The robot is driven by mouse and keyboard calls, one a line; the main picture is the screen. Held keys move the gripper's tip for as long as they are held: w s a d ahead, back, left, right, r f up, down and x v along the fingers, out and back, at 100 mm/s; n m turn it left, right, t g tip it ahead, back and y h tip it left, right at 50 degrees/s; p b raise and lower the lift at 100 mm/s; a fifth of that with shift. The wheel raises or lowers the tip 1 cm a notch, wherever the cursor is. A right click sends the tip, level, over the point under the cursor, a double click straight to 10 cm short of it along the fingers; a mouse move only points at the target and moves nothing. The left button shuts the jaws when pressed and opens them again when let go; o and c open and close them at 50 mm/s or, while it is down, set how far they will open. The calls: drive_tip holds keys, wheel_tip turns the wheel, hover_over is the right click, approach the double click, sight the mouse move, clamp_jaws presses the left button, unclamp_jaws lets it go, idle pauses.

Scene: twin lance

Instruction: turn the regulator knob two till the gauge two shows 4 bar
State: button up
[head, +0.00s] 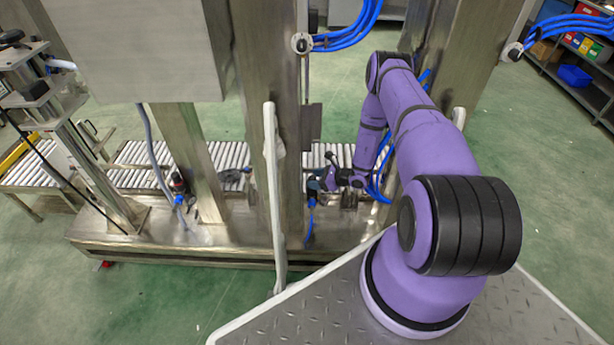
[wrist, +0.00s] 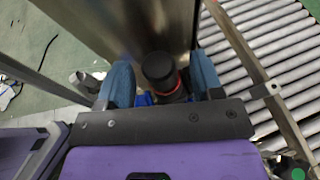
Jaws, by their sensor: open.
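In the wrist view a black round knob (wrist: 158,70) with a red ring below it stands between the two blue fingers of my gripper (wrist: 163,80). The fingers are apart, one on each side of the knob, with a visible gap to it. The knob is in front of a steel post. In the head view my gripper (head: 328,179) is low beside the middle steel post, at a small regulator with blue fittings (head: 312,186), which it partly covers. I cannot make out a gauge face or its reading in either view.
Another dark regulator (head: 177,184) with a blue fitting is further left on the steel machine base (head: 215,233). The roller conveyor (head: 140,178) runs behind. Steel posts (head: 262,95), a pale upright rail (head: 274,200) and blue hoses (head: 380,185) are close to my arm.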

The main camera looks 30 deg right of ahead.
drive_tip(key=shift+x, duration=0.75)
drive_tip(key=shift+c, duration=0.3)
drive_tip(key=c, duration=0.9)
drive_tip(key=shift+o, duration=0.2)
drive_tip(key=shift+n+g, duration=0.3)
